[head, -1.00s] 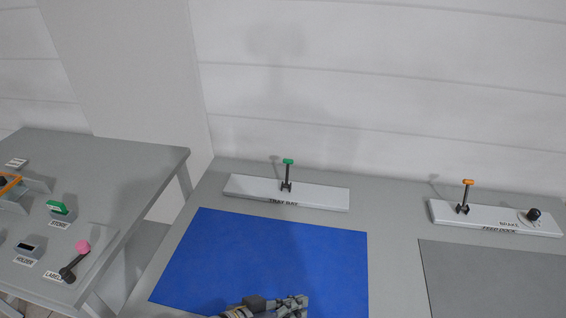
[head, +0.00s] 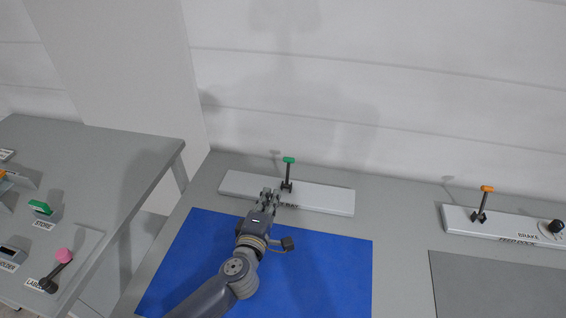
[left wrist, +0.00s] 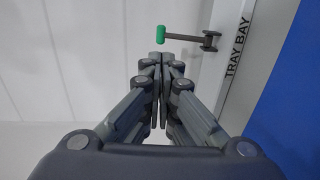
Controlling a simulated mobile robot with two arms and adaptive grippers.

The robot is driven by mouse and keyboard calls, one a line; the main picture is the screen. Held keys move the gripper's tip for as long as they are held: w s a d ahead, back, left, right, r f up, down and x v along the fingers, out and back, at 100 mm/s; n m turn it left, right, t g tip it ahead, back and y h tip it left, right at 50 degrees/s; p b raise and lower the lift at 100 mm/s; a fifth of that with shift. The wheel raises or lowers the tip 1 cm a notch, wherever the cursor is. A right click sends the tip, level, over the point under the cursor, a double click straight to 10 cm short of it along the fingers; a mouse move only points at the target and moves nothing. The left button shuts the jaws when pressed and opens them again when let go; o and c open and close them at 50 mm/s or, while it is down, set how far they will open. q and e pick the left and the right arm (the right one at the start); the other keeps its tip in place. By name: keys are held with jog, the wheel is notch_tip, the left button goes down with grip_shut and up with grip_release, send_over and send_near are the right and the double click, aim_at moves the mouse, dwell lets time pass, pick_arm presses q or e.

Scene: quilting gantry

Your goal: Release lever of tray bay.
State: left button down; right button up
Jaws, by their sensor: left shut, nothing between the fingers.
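The tray bay lever (head: 288,175) has a dark stem and a green knob, and stands roughly upright on a white base plate (head: 335,200) at the back of the table. In the left wrist view the lever (left wrist: 185,37) lies beyond my fingertips, beside the TRAY BAY label. My left gripper (head: 270,194) is just in front and left of the lever, over the plate's front edge, hiding part of the label. It also shows in the left wrist view (left wrist: 162,62), with its fingers shut and empty. I see no contact with the lever. My right gripper is not in view.
A blue mat (head: 330,262) lies in front of the plate. At right is another plate (head: 515,229) with an orange-topped lever (head: 483,203) and a black knob (head: 557,226). A side table (head: 110,165) at left holds a pink-knobbed lever (head: 63,257). The wall stands behind.

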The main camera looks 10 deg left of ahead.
aim_at(284, 161)
pick_arm(q)
jog(key=w, duration=0.4)
jog(key=w+f, duration=0.1)
jog(key=w, duration=0.3)
jog(key=w+b, duration=0.1)
jog(key=w, duration=0.3)
jog(key=shift+w+f, duration=0.25)
jog(key=shift+w, duration=0.6)
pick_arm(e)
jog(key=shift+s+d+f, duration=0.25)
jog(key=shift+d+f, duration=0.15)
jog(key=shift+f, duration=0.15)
pick_arm(q)
jog(key=shift+a, duration=0.1)
jog(key=shift+w+r+p, duration=0.15)
jog(key=shift+w+p, duration=0.2)
jog(key=shift+p, duration=0.25)
jog(key=shift+w+f, duration=0.2)
jog(key=shift+w, duration=0.2)
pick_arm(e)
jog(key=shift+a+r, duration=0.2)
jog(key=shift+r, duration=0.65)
